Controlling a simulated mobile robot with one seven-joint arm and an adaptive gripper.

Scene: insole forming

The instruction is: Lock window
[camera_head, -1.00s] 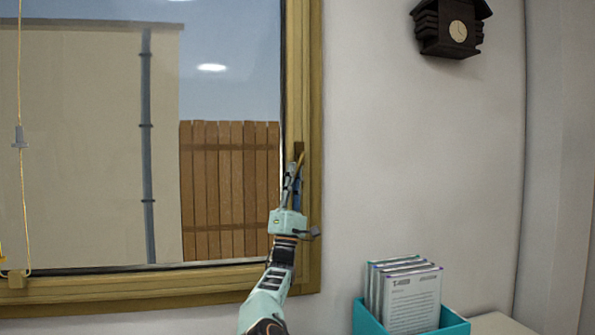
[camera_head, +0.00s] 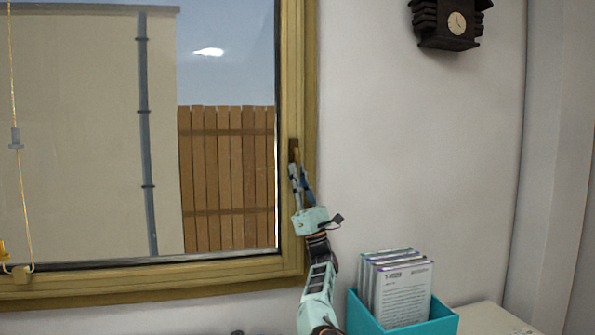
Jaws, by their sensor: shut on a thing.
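The window (camera_head: 298,75) has a yellow-brown wooden frame and fills the left of the view. Its handle (camera_head: 294,151) is a small brown piece on the right upright of the frame, mostly hidden by my fingers. My gripper (camera_head: 299,172) is at the handle, with its fingers pointing up and shut on it. The handle appears to stand close to upright, but its exact angle is hard to see. My pale green arm reaches up from the bottom of the view.
A teal box (camera_head: 402,318) holding several booklets (camera_head: 403,291) stands on a pale surface (camera_head: 487,318) right of my arm. A dark cuckoo clock (camera_head: 457,24) hangs upper right. A cord (camera_head: 21,195) hangs at left.

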